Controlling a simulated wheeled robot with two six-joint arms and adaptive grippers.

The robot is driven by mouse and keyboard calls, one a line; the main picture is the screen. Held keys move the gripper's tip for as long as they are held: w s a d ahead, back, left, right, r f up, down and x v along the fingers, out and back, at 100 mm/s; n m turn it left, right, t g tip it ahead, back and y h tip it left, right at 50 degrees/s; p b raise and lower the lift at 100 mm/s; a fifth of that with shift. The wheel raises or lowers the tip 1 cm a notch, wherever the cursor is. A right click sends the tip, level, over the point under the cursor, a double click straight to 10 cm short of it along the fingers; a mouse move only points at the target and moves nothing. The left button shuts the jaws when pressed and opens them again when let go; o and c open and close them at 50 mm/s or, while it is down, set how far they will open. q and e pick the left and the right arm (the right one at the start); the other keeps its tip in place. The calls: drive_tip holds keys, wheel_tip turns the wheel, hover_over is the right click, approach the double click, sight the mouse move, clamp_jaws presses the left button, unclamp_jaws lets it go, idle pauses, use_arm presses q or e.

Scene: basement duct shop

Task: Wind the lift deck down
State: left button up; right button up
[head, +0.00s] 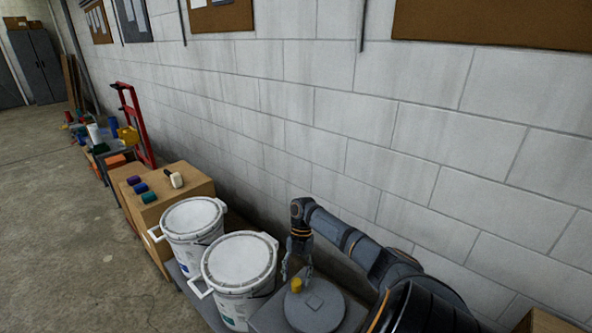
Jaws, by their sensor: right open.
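A grey round disc (314,311) with a small square hub lies flat on top of a grey box (268,318) at the bottom centre. A yellow knob (296,286) stands up near the disc's far left rim. My right gripper (297,274) points down just above and around the knob, its fingers apart; I cannot tell whether they touch it. A dark grey flat platform (203,306) shows its edge beside and below two white buckets; I cannot tell whether it is the lift deck. My left gripper is out of view.
Two lidded white buckets (191,218) (239,262) stand left of the grey box. Beyond are a cardboard box (194,183) with coloured rolls and a brush, and a red hand truck (137,125). A block wall runs behind; the concrete floor at left is clear.

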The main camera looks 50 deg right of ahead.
drive_tip(key=v, duration=0.9)
